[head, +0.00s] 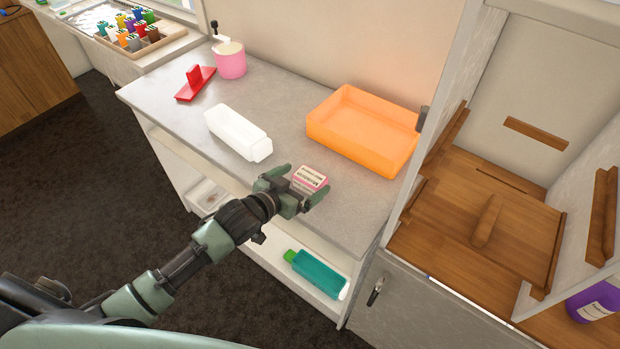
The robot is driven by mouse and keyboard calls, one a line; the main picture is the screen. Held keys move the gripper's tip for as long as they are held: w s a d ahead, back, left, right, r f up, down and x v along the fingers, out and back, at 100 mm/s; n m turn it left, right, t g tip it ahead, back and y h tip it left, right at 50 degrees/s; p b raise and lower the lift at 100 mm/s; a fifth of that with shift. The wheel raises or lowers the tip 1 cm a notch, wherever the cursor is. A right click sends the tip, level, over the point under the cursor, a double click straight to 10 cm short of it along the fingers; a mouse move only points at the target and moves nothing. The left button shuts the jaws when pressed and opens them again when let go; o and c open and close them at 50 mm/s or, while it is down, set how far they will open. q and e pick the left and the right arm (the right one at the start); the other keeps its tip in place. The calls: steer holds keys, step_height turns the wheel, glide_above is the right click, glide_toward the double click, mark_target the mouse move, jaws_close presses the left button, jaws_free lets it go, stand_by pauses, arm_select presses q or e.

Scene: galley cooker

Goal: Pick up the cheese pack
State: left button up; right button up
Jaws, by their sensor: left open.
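The cheese pack is most likely the small pink and white box (310,178) with printed text, lying on the grey counter (345,213) near its front edge. My left gripper (302,184) is open, its green fingers on either side of the small box. The near side of the box is partly hidden by the gripper. I cannot tell whether the fingers touch it. My right gripper is not in view.
A white carton (236,132) lies left of the gripper, and an orange tray (365,132) stands behind it. A pink pot (231,62) and a red scraper-like tool (195,83) are at the far left. A teal bottle (318,273) lies on the shelf below.

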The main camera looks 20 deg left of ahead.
mark_target(309, 177)
arm_select(q)
steer(key=x, duration=0.3)
steer(key=shift+w+d, duration=0.1)
steer(key=shift+d, duration=0.05)
steer(key=shift+c, duration=0.3)
steer(key=shift+r, duration=0.1)
steer(key=c, duration=1.5)
steer(key=shift+c, duration=0.2)
